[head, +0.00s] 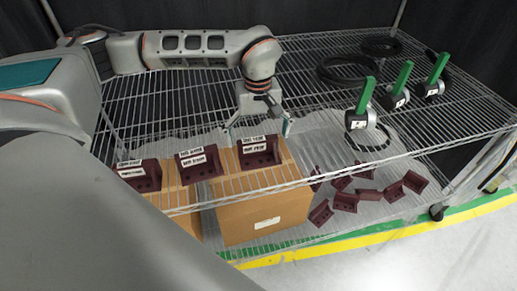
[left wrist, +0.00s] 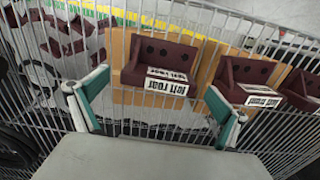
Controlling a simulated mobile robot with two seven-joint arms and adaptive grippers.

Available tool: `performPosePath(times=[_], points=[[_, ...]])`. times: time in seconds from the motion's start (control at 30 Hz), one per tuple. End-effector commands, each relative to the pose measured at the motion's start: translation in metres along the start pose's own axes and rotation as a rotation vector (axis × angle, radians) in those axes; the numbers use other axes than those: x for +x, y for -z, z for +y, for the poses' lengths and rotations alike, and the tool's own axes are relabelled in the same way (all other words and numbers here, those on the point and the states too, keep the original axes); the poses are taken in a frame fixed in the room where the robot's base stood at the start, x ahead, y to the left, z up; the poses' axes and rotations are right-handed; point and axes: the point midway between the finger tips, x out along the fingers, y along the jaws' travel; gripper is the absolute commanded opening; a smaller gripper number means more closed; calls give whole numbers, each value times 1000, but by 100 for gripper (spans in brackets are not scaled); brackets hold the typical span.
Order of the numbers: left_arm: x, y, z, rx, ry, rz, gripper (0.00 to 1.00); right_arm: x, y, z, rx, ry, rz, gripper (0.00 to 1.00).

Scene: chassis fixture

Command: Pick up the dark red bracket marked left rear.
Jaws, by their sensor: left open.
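A dark red bracket (head: 260,158) stands on the wire shelf at the right end of a row of three. In the left wrist view this bracket (left wrist: 160,58) carries a white label that reads, upside down, left rear. My left gripper (head: 257,126) is open and empty, pointing down just behind this bracket. In the left wrist view its two green-padded fingers (left wrist: 158,92) are spread wide, with the bracket beyond and between them. I cannot tell the exact gap, but no finger appears to touch it. My right gripper is not in view.
Two similar labelled brackets, a middle one (head: 199,166) and a left one (head: 139,177), stand close by in the row. A cardboard box (head: 262,217) and several loose brackets (head: 345,201) are below the shelf.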

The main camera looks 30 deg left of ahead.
Motion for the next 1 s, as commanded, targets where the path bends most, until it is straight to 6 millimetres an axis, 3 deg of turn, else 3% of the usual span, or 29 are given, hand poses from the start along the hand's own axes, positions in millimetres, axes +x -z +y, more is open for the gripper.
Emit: performPosePath(times=[0.13,0.4,0.6,0.87,1.0], points=[[15,0,0,0,-1,-1,100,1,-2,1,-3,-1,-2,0],[16,0,0,0,-2,0,100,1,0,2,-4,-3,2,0],[16,0,0,0,-1,0,49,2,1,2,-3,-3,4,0],[15,0,1,0,-3,0,49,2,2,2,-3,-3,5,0],[4,1,2,0,-6,2,49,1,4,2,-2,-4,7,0]])
